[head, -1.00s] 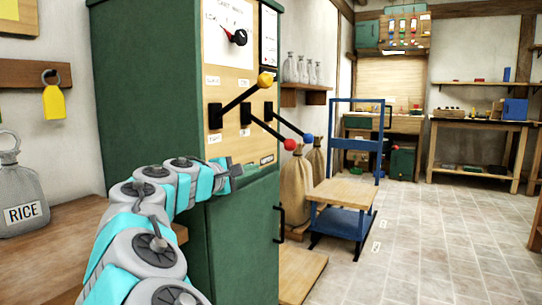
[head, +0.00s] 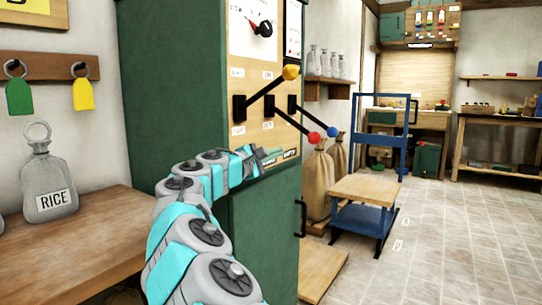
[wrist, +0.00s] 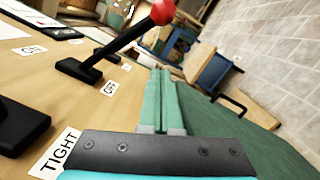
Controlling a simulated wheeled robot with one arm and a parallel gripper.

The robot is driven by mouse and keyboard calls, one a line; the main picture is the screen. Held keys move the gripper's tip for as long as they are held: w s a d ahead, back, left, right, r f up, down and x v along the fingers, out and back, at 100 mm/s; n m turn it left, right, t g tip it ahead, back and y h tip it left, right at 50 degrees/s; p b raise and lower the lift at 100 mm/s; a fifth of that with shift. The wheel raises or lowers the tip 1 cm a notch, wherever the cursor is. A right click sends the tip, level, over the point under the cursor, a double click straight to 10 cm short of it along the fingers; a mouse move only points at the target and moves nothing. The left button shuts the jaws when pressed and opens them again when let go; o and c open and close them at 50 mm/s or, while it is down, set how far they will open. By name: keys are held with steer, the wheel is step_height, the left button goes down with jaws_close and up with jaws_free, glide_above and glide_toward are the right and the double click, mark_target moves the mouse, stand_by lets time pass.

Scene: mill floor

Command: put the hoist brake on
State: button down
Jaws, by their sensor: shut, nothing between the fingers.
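A green cabinet (head: 165,90) carries a wooden panel with three black levers. The yellow-knobbed lever (head: 291,72) slants up. The red-knobbed lever (head: 314,137) and the blue-knobbed lever (head: 332,132) slant down. No readable label shows which is the hoist brake. My gripper (head: 276,155) is shut and empty, low in front of the panel, below the levers. In the wrist view my gripper's green fingers (wrist: 160,88) lie together, with the red knob (wrist: 162,12) beyond their tips, apart from them. A "TIGHT" label (wrist: 59,152) shows near the yellow lever's black base (wrist: 18,128).
A dial (head: 262,29) sits above the levers. A wooden bench (head: 85,225) with a rice bag (head: 48,185) stands at left. Sacks (head: 317,185) and a blue trolley (head: 362,219) stand beyond the cabinet. A cabinet handle (head: 303,218) juts out.

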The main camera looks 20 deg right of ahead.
mark_target(293, 122)
steer(key=d+r, duration=0.1)
steer(key=d, duration=0.6)
steer(key=shift+r, duration=0.4)
steer(key=shift+r, duration=0.1)
